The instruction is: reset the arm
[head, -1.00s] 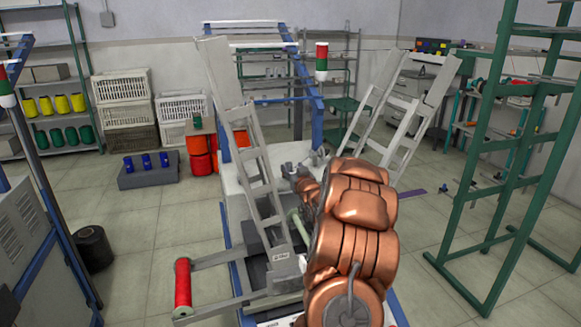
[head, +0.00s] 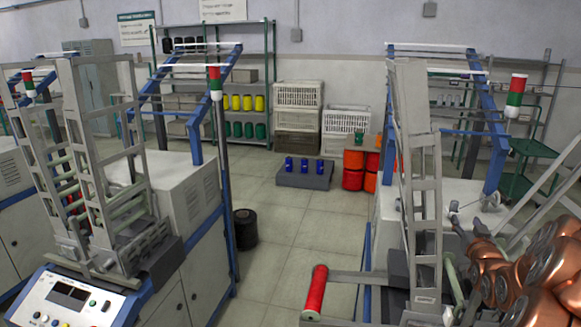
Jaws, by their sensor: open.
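My copper-coloured arm (head: 520,265) is folded at the lower right, partly cut off by the picture edge. I cannot make out my gripper in the head view. The arm stands in front of the right winding machine (head: 402,185) and hides part of it.
A red spool (head: 315,290) sits on the right machine's side arm. Another winding machine (head: 185,185) with a control panel (head: 70,300) stands at left. A black roll (head: 245,227), a grey block with blue bobbins (head: 304,178) and orange containers (head: 354,170) stand on the floor. The middle aisle is clear.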

